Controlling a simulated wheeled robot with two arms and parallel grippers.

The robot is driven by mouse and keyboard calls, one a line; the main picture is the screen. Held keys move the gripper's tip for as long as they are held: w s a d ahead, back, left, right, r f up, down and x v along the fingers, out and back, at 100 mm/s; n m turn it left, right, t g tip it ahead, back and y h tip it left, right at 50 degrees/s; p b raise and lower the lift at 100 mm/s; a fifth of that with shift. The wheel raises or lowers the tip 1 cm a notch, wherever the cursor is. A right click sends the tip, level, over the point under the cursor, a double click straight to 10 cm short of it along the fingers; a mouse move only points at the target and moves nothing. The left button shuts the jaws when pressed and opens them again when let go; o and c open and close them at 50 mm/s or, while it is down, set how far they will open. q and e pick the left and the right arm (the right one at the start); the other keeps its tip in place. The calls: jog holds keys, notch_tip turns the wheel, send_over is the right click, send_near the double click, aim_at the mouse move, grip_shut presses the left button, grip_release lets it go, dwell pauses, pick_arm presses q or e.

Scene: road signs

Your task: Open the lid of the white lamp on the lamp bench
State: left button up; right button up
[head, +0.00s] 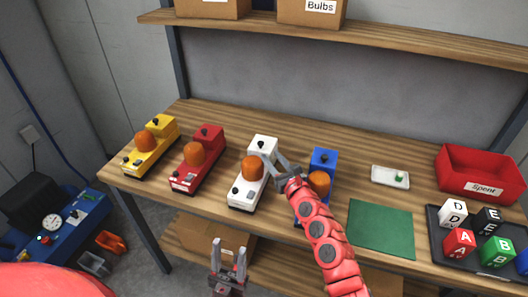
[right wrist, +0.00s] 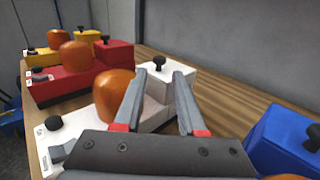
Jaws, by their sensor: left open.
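The white lamp (head: 243,191) stands third from the left on the lamp bench (head: 225,125), with an orange dome (head: 253,167) and a raised white block with a black knob (head: 263,142) at its far end. The block looks closed. My right gripper (head: 275,164) is open just right of the dome. In the right wrist view, its fingertips (right wrist: 166,72) point at the block, with the black knob (right wrist: 158,63) showing between them; contact cannot be told. My left gripper (head: 229,262) is open and empty, low in front of the bench.
Yellow (head: 136,158), red (head: 184,178) and blue (head: 324,158) lamps flank the white one. Right of them are a white dish (head: 381,182), a green mat (head: 375,247), a red Spent bin (head: 480,161) and a dark tray (head: 436,225) of lettered cubes. A shelf (head: 390,38) hangs above.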

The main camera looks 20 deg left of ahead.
aim_at(262, 145)
jog(key=b+x, duration=0.1)
jog(key=x, duration=0.4)
jog(key=shift+w+f+b, duration=0.1)
jog(key=shift+f+b, duration=0.05)
jog(key=shift+b, duration=0.2)
jog(key=shift+w+a, duration=0.35)
jog(key=shift+a, duration=0.15)
grip_shut()
dwell(0.8)
